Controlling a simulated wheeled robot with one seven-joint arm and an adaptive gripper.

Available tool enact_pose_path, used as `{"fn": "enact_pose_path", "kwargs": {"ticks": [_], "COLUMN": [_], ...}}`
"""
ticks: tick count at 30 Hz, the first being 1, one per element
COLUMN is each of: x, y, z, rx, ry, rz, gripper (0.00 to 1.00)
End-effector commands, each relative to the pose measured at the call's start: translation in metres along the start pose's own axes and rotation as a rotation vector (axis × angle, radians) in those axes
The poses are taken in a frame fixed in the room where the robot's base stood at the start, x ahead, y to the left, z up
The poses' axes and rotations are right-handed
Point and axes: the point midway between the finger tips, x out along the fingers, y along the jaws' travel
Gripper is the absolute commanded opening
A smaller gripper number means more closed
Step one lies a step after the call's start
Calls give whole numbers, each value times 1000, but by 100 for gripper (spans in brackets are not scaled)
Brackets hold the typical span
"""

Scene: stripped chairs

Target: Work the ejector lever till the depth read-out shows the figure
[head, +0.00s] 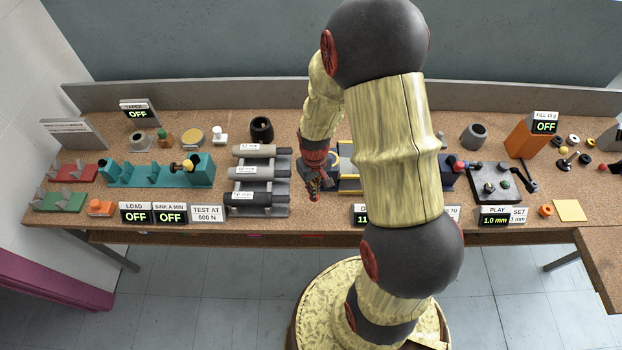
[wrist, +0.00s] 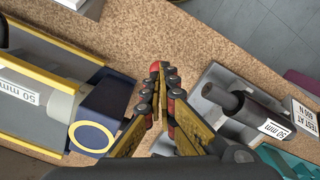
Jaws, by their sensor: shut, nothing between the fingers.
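My gripper (head: 313,192) is shut and empty, pointing down over the bench between the roller rack and a yellow-railed device. In the wrist view its fingertips (wrist: 161,72) meet above bare cork. The yellow-railed device (head: 348,163) is partly hidden behind my arm; the wrist view shows its grey cylinder marked 50 mm and dark blue end block (wrist: 100,117) left of my fingers, apart from them. A read-out starting with "D" and "11" (head: 361,214) is mostly covered by my arm; whether it is the depth read-out I cannot tell. I cannot make out the ejector lever.
The grey roller rack (head: 262,180) stands close left of my gripper. A teal fixture (head: 160,171) and LOAD and SINK signs reading OFF are farther left. A dark plate (head: 495,183) with a black handle and a 1.0 mm PLAY sign (head: 494,217) is right. Cork beneath my fingers is clear.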

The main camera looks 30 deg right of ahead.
Motion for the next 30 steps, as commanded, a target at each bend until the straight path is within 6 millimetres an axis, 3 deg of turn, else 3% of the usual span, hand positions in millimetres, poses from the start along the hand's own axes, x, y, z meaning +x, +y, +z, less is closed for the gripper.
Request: {"fn": "enact_pose_path", "kwargs": {"ticks": [15,20,30], "x": [19,14,-16], "y": [0,0,0], "z": [1,1,1], "rx": [0,0,0], "ry": [-2,-2,-3], "rz": [-1,-1,-1], "gripper": [0,0,0]}}
